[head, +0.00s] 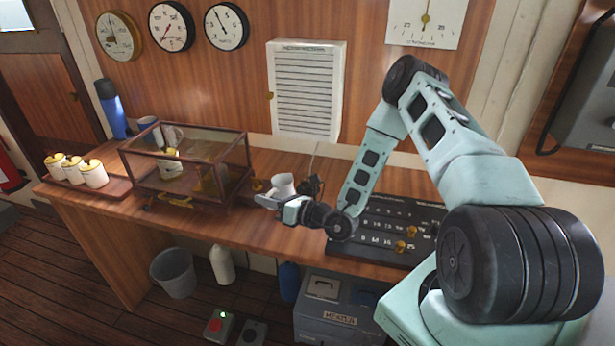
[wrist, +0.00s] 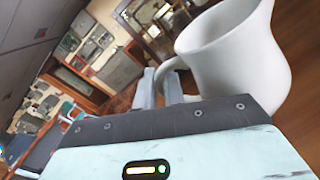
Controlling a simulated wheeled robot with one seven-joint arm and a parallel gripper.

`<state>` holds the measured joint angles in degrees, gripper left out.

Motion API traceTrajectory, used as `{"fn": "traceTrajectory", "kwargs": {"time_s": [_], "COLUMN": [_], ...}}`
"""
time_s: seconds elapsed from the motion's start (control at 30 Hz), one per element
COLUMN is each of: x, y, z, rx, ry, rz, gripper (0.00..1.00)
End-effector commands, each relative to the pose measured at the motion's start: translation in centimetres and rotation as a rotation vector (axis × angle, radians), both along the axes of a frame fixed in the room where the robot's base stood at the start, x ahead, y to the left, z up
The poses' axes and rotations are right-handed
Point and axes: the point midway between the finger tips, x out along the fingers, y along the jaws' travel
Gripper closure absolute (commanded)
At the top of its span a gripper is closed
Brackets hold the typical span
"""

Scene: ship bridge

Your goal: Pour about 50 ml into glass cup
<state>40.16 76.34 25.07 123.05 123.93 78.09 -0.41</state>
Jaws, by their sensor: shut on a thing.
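A white mug or jug (head: 283,185) is at my gripper (head: 272,202), above the wooden counter in the head view. In the wrist view the white vessel (wrist: 235,55) fills the upper right, with its handle at the fingers of my gripper (wrist: 160,84). The gripper is shut on this handle. The vessel looks near upright in the head view; its contents are hidden. I cannot make out a glass cup for certain.
A wood-framed glass case (head: 239,167) stands left of my gripper. A tray (head: 122,190) with several white lidded jars and a blue flask (head: 111,108) are farther left. A dark panel with brass pieces (head: 345,243) lies to the right. Counter front between case and panel is mostly clear.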

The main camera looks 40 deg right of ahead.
Motion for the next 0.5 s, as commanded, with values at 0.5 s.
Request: {"fn": "traceTrajectory", "kwargs": {"time_s": [0.5], "x": [0.8], "y": [-2.3], "z": [2.1], "rx": [0.236], "ry": [0.074], "rz": [-0.002], "gripper": [1.0]}}
